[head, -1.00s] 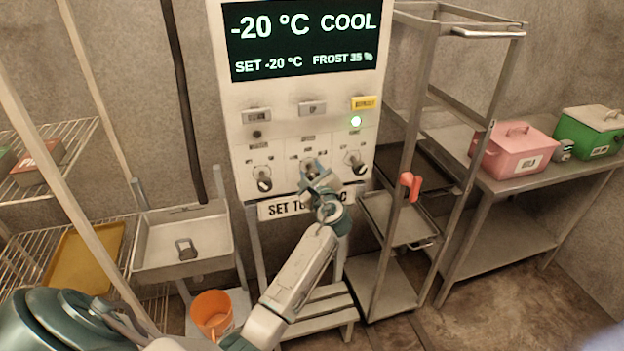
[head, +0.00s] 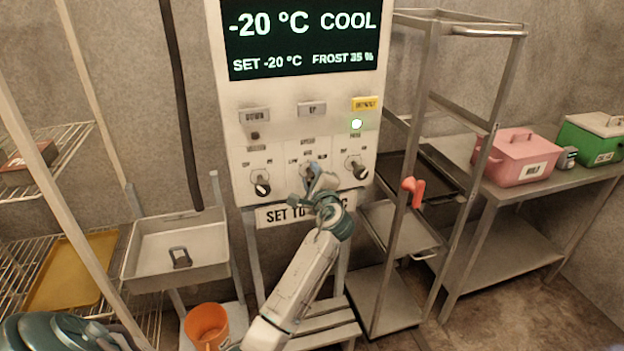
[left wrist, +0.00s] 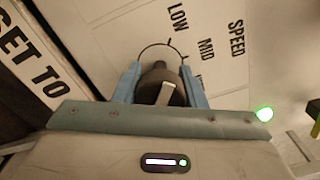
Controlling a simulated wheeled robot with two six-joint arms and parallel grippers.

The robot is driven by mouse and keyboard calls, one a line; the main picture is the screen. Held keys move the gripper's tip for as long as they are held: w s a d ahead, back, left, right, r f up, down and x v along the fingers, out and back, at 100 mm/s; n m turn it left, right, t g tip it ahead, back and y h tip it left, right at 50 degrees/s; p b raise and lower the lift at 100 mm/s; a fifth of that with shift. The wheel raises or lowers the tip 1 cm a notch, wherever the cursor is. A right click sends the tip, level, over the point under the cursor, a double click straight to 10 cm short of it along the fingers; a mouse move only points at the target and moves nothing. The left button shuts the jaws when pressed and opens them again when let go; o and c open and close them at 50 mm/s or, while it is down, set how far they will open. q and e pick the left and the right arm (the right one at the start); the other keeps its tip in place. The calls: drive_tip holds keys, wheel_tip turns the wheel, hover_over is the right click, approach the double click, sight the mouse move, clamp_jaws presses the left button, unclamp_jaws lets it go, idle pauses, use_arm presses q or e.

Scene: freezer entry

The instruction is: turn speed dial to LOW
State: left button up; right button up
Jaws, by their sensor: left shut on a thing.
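The speed dial (left wrist: 160,84) is a dark round knob with a pale stripe, in the left wrist view. It sits between the two blue fingers of my left gripper (left wrist: 163,88), which is shut on it. The printed words SPEED, LOW and MID show on the white panel beside it; the third label is mostly hidden. I cannot tell which label the stripe marks. In the head view my left gripper (head: 312,178) is at the middle dial of the control panel (head: 240,155) and covers most of it. My right gripper is not in view.
Two other dials flank it, left (head: 261,183) and right (head: 356,168). Above are a row of buttons, a lit green lamp (head: 356,124) and a display (head: 303,38) reading -20 °C COOL. A metal rack (head: 430,130) stands close on the right, a sink-like tray (head: 150,255) on the left.

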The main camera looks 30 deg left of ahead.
use_arm(q)
drive_tip(key=o, duration=1)
drive_tip(key=shift+s+d+f, duration=0.15)
drive_tip(key=shift+s+d, duration=0.15)
drive_tip(key=shift+d, duration=0.05)
drive_tip(key=b+v, duration=0.3)
drive_tip(key=v, duration=0.7)
drive_tip(key=shift+a, duration=0.15)
